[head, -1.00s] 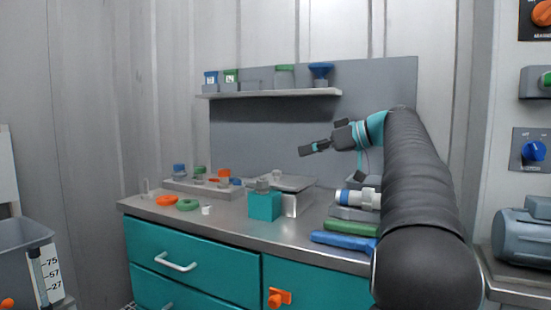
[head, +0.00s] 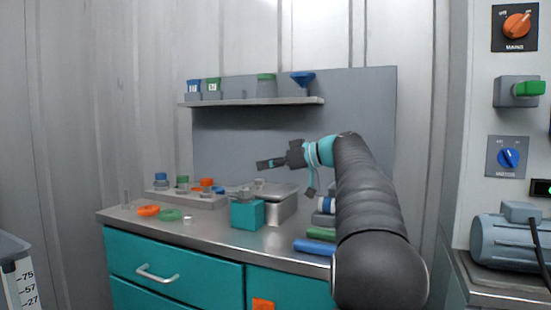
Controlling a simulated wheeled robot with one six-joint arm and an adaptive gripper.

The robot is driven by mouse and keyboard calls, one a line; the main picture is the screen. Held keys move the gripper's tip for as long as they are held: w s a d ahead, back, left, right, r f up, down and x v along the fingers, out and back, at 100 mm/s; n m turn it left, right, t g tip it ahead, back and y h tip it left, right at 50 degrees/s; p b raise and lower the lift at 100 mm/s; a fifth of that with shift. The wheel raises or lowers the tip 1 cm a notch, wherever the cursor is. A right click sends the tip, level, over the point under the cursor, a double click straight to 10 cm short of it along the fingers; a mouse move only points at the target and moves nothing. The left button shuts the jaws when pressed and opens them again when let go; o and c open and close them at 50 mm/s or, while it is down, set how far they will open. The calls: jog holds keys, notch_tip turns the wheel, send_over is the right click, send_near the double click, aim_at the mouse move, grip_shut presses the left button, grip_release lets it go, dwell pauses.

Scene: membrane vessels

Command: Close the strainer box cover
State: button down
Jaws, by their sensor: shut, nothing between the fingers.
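A grey metal box (head: 281,210) with a flat grey lid-like plate (head: 272,189) at its top stands mid-bench; I take it for the strainer box. How far its cover is open cannot be told at this size. A teal block (head: 247,215) stands against its front left and hides part of it. My gripper (head: 260,165) is shut and empty. It points left and appears above the box in the picture, apart from the plate. My arm comes in from the right.
A rack (head: 190,200) with coloured caps stands at the left. Orange (head: 149,211) and green (head: 169,215) rings lie before it. Green (head: 321,234) and blue (head: 313,246) bars lie at the front right. A shelf (head: 255,102) with vessels hangs above. A motor (head: 507,241) stands far right.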

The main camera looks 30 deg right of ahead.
jog(key=shift+f, duration=1.05)
